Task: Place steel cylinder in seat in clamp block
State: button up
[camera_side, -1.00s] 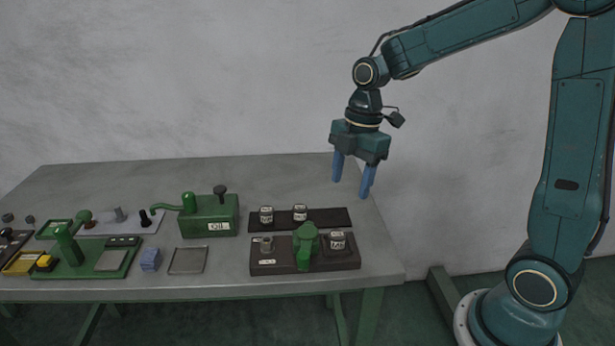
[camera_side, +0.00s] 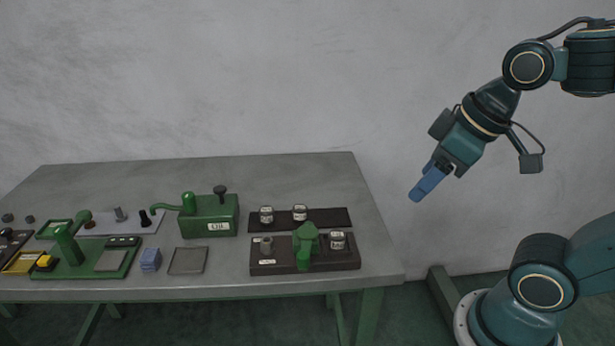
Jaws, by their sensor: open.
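The dark clamp block (camera_side: 285,267) lies near the table's front right edge, with a green clamp (camera_side: 305,245) at its middle. A labelled steel cylinder (camera_side: 337,241) stands on the block's right part. Two more labelled steel cylinders (camera_side: 266,215) (camera_side: 300,213) stand on a dark tray (camera_side: 335,217) behind the block. My gripper (camera_side: 418,195) is open and empty in the air, right of the table, with its blue fingers tilted down and left. One finger mostly hides the other.
A shallow grey tray (camera_side: 188,261), blue blocks (camera_side: 150,260) and a green press-like fixture (camera_side: 78,257) stand further left. The table's back strip (camera_side: 190,172) is clear.

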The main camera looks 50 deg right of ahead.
jog(key=shift+s+m, duration=0.8)
jog(key=shift+s, duration=0.05)
